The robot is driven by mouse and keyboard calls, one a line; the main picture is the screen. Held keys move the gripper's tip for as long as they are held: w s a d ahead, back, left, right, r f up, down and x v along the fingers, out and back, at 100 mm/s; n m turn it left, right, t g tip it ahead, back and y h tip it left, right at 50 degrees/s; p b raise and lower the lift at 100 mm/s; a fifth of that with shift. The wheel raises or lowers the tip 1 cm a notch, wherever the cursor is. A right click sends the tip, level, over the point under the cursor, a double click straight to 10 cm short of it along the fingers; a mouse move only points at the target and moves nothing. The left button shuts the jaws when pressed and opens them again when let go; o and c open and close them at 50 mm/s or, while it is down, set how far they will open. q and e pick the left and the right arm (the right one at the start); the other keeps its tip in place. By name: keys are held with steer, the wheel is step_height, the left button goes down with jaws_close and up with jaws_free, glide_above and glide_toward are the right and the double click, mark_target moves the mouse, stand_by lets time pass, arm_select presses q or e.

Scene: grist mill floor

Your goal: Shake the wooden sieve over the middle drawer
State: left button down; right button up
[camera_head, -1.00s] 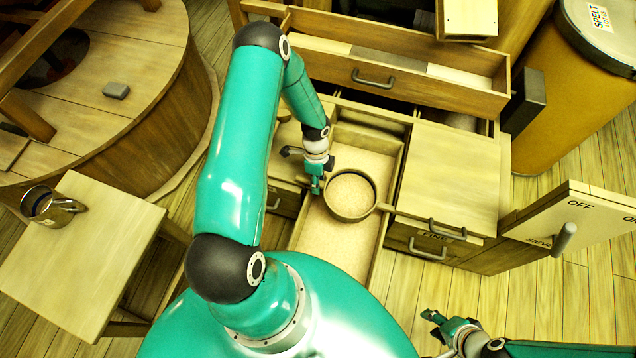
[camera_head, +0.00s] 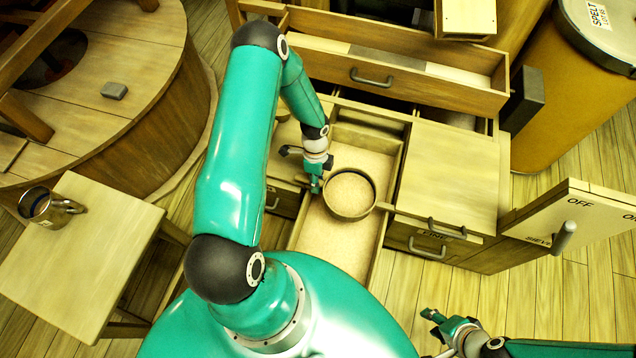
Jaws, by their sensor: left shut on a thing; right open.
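The round wooden sieve (camera_head: 350,212) is over the open middle drawer (camera_head: 321,240), with pale meal-coloured stuff showing inside its rim. The drawer is pulled out and its floor looks covered in the same pale colour. My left gripper (camera_head: 316,186) reaches down from above and is shut on the left side of the sieve's rim. The sieve looks roughly level; its height above the drawer is hard to tell. My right gripper (camera_head: 432,322) is open and empty, low over the floor at the lower right, away from the drawer.
An upper drawer (camera_head: 440,91) stands open behind. A stool with a metal mug (camera_head: 48,206) is at left, and a labelled barrel (camera_head: 580,100) at back right.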

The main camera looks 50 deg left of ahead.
arm_select(q)
steer(key=s, duration=0.1)
steer(key=s+d+b, duration=0.1)
steer(key=shift+s+d, duration=0.2)
steer(key=shift+s, duration=0.1)
steer(key=w, duration=0.1)
steer(key=w+a+p, duration=0.1)
steer(key=shift+w+a, duration=0.25)
steer(key=shift+w, duration=0.1)
steer(key=s, duration=0.1)
steer(key=s+d+b, duration=0.1)
steer(key=shift+s+d+b, duration=0.25)
steer(key=shift+s+b, duration=0.05)
steer(key=shift+s, duration=0.05)
